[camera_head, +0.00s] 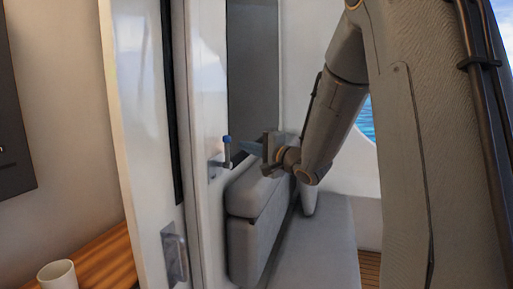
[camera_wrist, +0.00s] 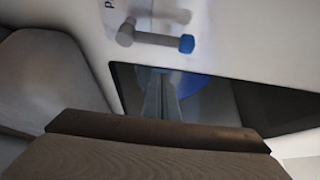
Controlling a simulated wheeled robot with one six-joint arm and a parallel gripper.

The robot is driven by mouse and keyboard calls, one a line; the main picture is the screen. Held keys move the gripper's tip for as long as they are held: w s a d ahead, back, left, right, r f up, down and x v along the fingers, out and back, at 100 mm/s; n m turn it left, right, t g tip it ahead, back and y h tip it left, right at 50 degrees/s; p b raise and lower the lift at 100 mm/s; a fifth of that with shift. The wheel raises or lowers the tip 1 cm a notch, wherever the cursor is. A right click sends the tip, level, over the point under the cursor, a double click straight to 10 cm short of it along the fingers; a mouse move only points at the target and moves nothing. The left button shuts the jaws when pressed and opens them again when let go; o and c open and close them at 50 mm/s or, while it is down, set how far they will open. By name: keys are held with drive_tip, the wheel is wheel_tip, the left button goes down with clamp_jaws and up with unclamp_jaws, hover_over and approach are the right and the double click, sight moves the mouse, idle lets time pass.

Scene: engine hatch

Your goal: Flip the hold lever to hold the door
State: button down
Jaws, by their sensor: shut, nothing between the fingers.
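The hold lever (camera_head: 228,152) is a short grey rod with a blue knob, standing upright from a small mount on the white wall edge. In the wrist view the lever (camera_wrist: 155,39) lies across the picture, its blue knob at the right end. My gripper (camera_head: 242,147) is just right of the lever, fingers pointing at it. In the wrist view the fingers (camera_wrist: 161,82) are together and empty, with a visible gap between their tips and the lever. The white door (camera_head: 140,110) with a recessed handle (camera_head: 174,255) stands at the left.
A grey cushioned seat (camera_head: 255,215) lies below and behind my gripper. A dark window pane (camera_wrist: 215,90) shows behind my fingers in the wrist view.

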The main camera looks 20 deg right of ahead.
sight(227, 152)
drive_tip(key=a+p, duration=0.1)
drive_tip(key=s+a, duration=0.1)
drive_tip(key=a, duration=0.1)
drive_tip(key=shift+s+a+p, duration=0.1)
drive_tip(key=shift+a+p, duration=0.2)
drive_tip(key=shift+p, duration=0.05)
